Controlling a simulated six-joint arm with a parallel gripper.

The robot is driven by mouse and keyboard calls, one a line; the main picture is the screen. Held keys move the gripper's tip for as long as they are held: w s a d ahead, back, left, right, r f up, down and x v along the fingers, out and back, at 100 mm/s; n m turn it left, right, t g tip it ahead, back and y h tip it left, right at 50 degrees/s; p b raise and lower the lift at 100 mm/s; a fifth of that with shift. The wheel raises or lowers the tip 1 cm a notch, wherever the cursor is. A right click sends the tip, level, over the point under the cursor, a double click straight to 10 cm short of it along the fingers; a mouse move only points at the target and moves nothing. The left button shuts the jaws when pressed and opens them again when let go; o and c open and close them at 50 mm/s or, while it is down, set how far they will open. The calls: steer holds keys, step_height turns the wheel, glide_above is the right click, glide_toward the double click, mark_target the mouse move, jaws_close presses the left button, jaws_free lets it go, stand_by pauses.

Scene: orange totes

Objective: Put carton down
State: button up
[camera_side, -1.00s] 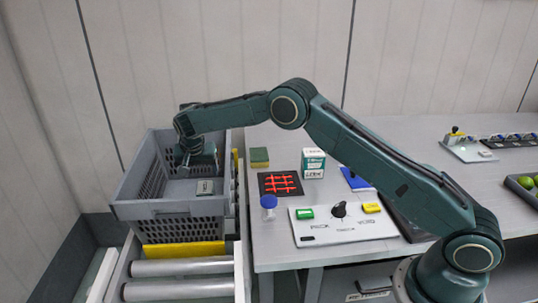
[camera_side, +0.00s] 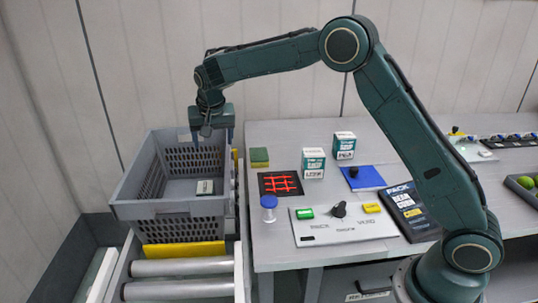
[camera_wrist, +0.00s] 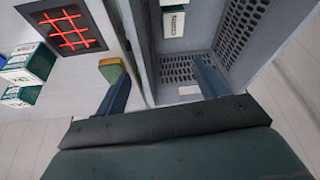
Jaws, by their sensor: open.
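A small white and green carton (camera_side: 205,187) lies on the floor of the grey tote (camera_side: 165,208), near its right side. It also shows in the wrist view (camera_wrist: 174,20) at the top, inside the tote. My gripper (camera_side: 213,140) is above the back right part of the tote, pointing down. In the wrist view its two blue fingers (camera_wrist: 162,88) are wide apart with nothing between them. Two similar cartons stand on the table, one in front (camera_side: 314,163) and one behind it (camera_side: 344,145).
The tote stands on a roller conveyor (camera_side: 180,268) left of the grey table. On the table are a green and yellow block (camera_side: 259,157), a black pad with a red grid (camera_side: 281,183), a blue-capped bottle (camera_side: 269,207), a switch panel (camera_side: 340,226) and a blue pad (camera_side: 362,178).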

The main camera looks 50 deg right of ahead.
steer(key=s+d+r+n+t+y, duration=0.1)
steer(key=s+r+n, duration=0.1)
steer(key=s+r, duration=0.65)
steer(key=s+d+r+n, duration=0.1)
steer(key=s+r, duration=0.4)
steer(key=s, duration=0.7)
steer(key=s+f+n, duration=0.2)
steer(key=s, duration=0.9)
steer(key=s+f+n+t+y, duration=0.1)
steer(key=s+f+n, duration=0.1)
steer(key=s, duration=0.9)
steer(key=shift+a+f, duration=0.15)
steer(key=shift+a, duration=0.05)
steer(key=shift+c, duration=0.4)
